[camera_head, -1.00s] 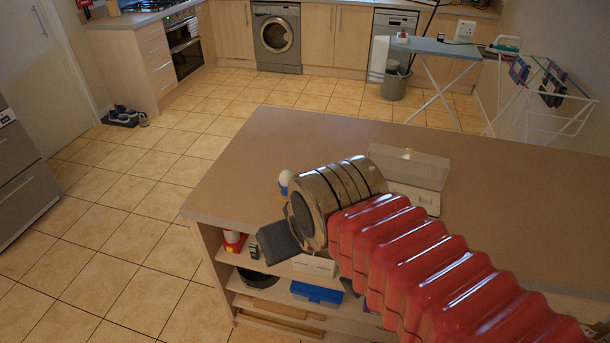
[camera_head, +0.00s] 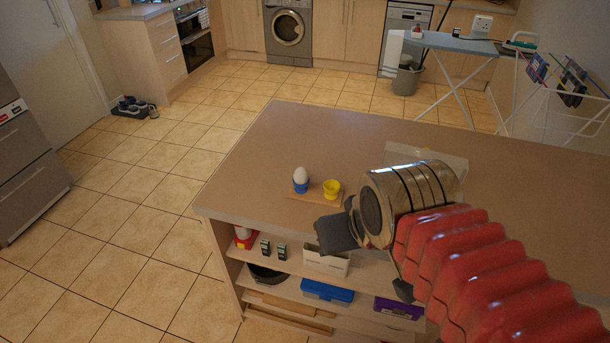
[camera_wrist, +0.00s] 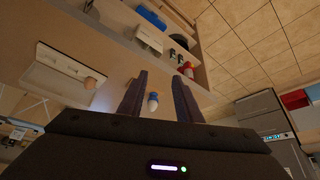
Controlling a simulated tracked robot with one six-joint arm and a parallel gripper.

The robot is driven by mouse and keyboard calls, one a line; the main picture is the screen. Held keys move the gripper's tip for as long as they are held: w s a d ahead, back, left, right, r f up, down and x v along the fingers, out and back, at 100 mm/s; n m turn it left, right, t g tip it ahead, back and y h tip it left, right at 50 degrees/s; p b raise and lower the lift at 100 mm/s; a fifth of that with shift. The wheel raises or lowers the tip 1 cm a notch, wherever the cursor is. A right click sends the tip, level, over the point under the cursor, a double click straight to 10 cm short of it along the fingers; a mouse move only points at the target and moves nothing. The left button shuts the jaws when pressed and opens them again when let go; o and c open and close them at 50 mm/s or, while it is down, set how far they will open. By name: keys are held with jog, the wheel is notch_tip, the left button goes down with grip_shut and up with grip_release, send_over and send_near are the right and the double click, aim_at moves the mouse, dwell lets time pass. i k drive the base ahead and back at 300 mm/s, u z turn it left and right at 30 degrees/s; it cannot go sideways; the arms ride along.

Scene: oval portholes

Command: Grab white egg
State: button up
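The white egg (camera_head: 301,174) sits upright in a blue egg cup (camera_head: 301,188) on a small wooden board near the counter's left end. A yellow cup (camera_head: 332,188) stands to its right on the same board. My gripper (camera_head: 364,266) is to the right and on the near side of the egg, apart from it. In the wrist view my gripper (camera_wrist: 158,74) has its two dark fingers spread with nothing held. The egg (camera_wrist: 153,105) and blue cup (camera_wrist: 153,96) show between the fingers, farther off.
The brown counter (camera_head: 270,150) is mostly clear. A pale flat box (camera_head: 425,160) lies behind my arm. Shelves below hold a white box (camera_head: 327,262), a blue case (camera_head: 327,291) and other items. A tiled floor (camera_head: 120,230) lies open at left.

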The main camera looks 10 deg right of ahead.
aim_at(300, 177)
jog(key=k, duration=1.3)
jog(key=u, duration=0.45)
jog(key=i, duration=1.6)
jog(key=u, duration=0.3)
